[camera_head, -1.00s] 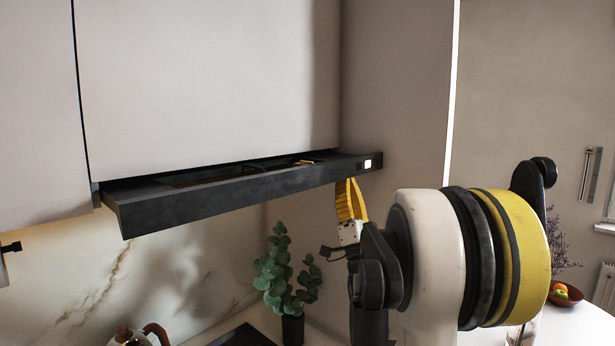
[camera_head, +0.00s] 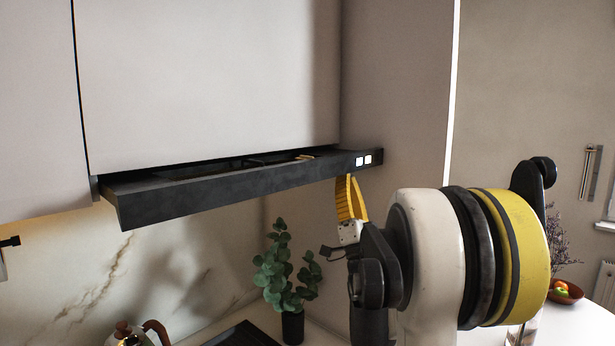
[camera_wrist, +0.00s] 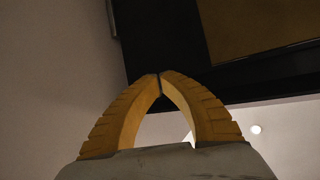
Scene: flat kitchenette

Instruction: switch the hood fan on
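The black range hood (camera_head: 230,187) sticks out from under the pale upper cabinets. I cannot tell whether the fingertips touch the hood.
A pale upper cabinet (camera_head: 210,75) is above the hood and a tall panel (camera_head: 395,90) is to its right. A potted plant (camera_head: 285,270) and a kettle (camera_head: 125,335) stand on the counter below. A fruit bowl (camera_head: 565,292) is at the far right.

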